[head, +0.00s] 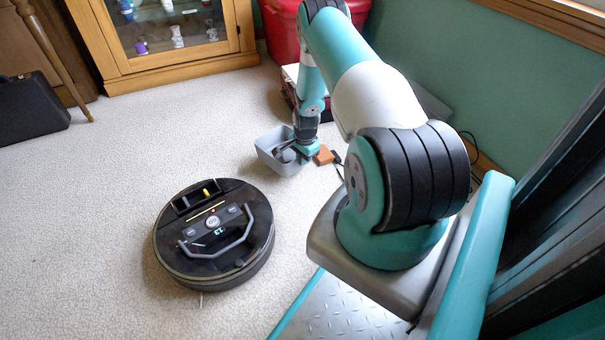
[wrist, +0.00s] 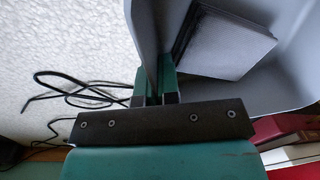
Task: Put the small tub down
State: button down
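The small grey tub (head: 268,160) is in the head view, in front of the red container, with dark items in it. My gripper (head: 301,150) is at the tub's right side. The tub looks about level. Whether its underside touches the carpet is hidden.
A round black robot vacuum (head: 213,262) sits on the carpet nearer to me. An orange-brown block (head: 324,155) and black cables (wrist: 75,92) lie beside the tub. A red container (head: 280,35) and a glass-fronted cabinet (head: 170,73) stand behind.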

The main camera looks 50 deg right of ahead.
notch_tip(320, 180, down, 4)
jog(key=b, duration=0.2)
jog(key=shift+f+b, duration=0.25)
jog(key=shift+b, duration=0.05)
jog(key=shift+r, duration=0.1)
jog(key=c, duration=1.7)
grip_release()
jog(key=shift+f, duration=0.2)
jog(key=o, duration=0.3)
jog(key=shift+o, duration=0.2)
